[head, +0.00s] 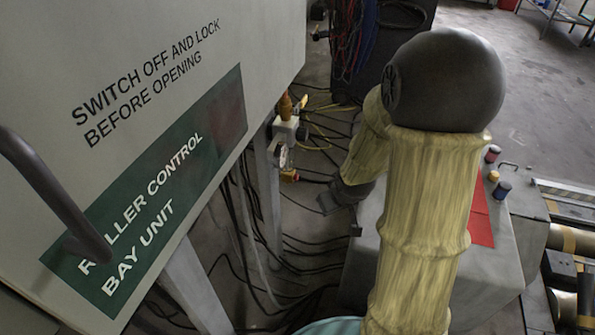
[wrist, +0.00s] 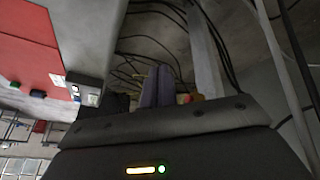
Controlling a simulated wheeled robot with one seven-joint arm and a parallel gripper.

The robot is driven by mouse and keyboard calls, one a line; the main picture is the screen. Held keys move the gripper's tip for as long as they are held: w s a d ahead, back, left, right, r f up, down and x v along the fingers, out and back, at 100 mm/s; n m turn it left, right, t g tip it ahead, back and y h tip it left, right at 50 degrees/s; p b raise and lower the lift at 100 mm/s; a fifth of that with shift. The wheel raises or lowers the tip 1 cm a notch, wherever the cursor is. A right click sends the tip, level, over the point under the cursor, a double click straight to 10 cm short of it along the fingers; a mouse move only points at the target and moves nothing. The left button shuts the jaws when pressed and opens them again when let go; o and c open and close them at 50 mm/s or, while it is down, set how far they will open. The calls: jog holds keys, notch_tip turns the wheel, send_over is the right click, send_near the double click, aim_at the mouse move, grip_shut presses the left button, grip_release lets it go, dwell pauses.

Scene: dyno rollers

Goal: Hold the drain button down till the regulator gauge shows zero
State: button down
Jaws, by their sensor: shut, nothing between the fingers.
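The regulator (head: 287,128) is a pale block with an amber top, mounted on the leg beside the control cabinet. Its round gauge (head: 282,155) faces partly toward me; its needle is too small to read. A small red-orange part, seemingly the drain button (head: 290,175), sits just below the gauge. My gripper (head: 327,204) is below and right of it, apart from it in the head view. In the wrist view, my shut fingers (wrist: 160,86) are together and empty. A red and orange part (wrist: 190,97) shows just right of them, partly hidden by the gripper body.
The large cabinet (head: 150,110) fills the left. Cables (head: 300,245) hang and lie across the floor. A grey box (head: 385,270) with a red panel (head: 481,222) and small cans (head: 502,189) stands right, partly behind my arm. Rollers (head: 570,240) lie farther right.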

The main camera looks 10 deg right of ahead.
aim_at(296, 177)
jog(key=w+d+f+n+t+y+p, duration=0.3)
jog(key=w+d+f+t+y+p, duration=0.1)
jog(key=w, duration=0.5)
jog(key=shift+w+d+n+t+y+p, duration=0.2)
jog(key=shift+d+n+t+y+p, duration=0.15)
jog(key=shift+y+p, duration=0.75)
jog(key=shift+w+f+h, duration=0.1)
jog(key=shift+h, duration=0.2)
jog(key=w+a+b, duration=0.3)
jog(key=w+a, duration=0.1)
jog(key=a, duration=0.3)
jog(key=shift+a, duration=0.25)
jog(key=shift+w+a, duration=0.1)
jog(key=shift+w, duration=0.05)
dwell(0.9)
jog(key=shift+w+a, duration=0.15)
jog(key=shift+a, duration=0.15)
